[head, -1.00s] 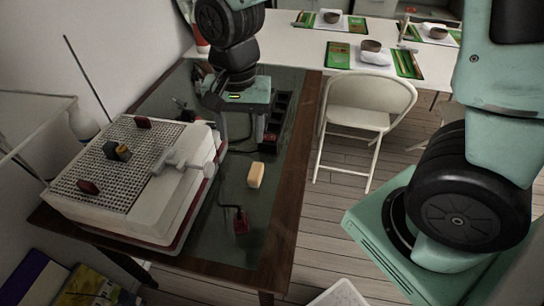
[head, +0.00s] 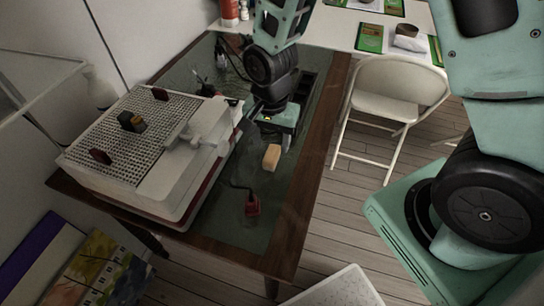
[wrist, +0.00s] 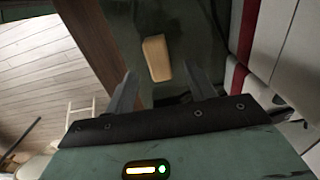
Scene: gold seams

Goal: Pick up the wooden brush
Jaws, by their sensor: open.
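The wooden brush shows as a small tan block (head: 271,157) lying on the dark green top of the wood-edged table, right of the white machine. Its bristles cannot be made out. In the wrist view the brush (wrist: 157,58) lies just beyond the fingertips, roughly centred between them. My gripper (wrist: 158,74) is open and empty, with its two fingers spread either side of the brush's line. In the head view my gripper (head: 272,138) is just behind the brush, and its fingers are mostly hidden there.
A white machine with a grid top (head: 150,150) fills the table's left side. A red-handled tool (head: 252,205) lies in front of the brush. A dark tray (head: 305,95) lies behind my gripper. A white folding chair (head: 390,95) stands to the right.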

